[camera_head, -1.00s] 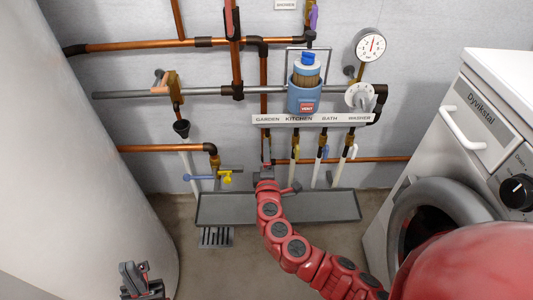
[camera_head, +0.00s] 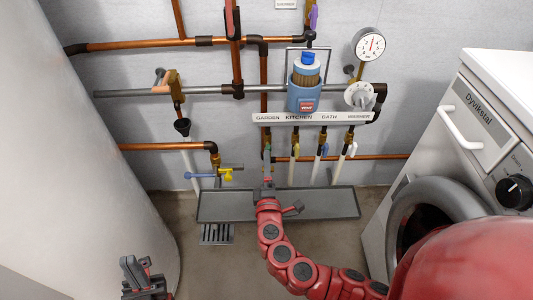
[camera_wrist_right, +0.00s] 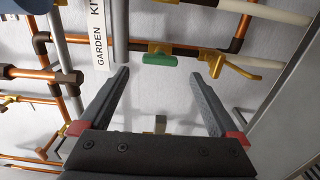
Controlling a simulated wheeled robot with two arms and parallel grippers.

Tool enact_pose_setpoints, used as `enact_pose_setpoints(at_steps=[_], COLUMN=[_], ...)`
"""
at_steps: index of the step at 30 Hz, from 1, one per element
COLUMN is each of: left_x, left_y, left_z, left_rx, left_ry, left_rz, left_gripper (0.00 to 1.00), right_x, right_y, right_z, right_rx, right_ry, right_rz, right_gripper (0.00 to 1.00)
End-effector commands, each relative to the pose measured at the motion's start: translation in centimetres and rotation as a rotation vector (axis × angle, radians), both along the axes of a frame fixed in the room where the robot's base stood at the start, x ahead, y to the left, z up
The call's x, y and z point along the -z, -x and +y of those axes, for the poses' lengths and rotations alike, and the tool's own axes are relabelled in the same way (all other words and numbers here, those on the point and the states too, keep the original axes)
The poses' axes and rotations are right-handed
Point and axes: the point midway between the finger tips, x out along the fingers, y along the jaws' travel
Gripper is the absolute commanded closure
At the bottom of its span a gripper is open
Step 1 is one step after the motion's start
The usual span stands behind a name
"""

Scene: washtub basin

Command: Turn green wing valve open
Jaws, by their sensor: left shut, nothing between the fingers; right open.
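The green wing valve (camera_head: 267,152) is on the pipe below the GARDEN label in the head view. In the right wrist view the green wing handle (camera_wrist_right: 160,60) lies lengthwise across the picture, beyond the fingertips. My right gripper (camera_wrist_right: 160,75) is open, with one finger on either side of the line to the handle and nothing between them. In the head view my right gripper (camera_head: 267,183) is just below the valve, apart from it. My left gripper (camera_head: 143,272) is shut and empty at the bottom left, far from the valve.
Yellow, blue and white valve handles hang right of the green one, under the label strip (camera_head: 310,118). A grey tray (camera_head: 330,206) lies below the pipes. A yellow tap (camera_head: 225,175) is to the left. The washer (camera_head: 430,150) stands at right.

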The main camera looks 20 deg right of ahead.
Motion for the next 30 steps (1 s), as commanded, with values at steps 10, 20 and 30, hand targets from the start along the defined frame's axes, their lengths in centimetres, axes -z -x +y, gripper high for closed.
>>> enact_pose_setpoints(at_steps=[10, 20, 30], left_x=[-0.4, -0.3, -0.3], left_y=[-0.1, -0.1, -0.1], left_z=[0.0, 0.0, 0.0], left_rx=[0.0, 0.001, 0.001], left_ry=[0.009, 0.006, 0.007], left_rz=[0.007, 0.005, 0.005], left_gripper=[1.0, 1.0, 1.0], right_x=[0.1, 0.0, 0.0], right_y=[8.2, 10.5, 10.4], right_z=[2.5, 3.1, 3.0], right_rx=[-0.005, -0.001, 0.0], right_ry=[0.001, -0.002, -0.001], right_rz=[0.001, -0.001, -0.001], right_gripper=[0.03, 0.03, 0.03])
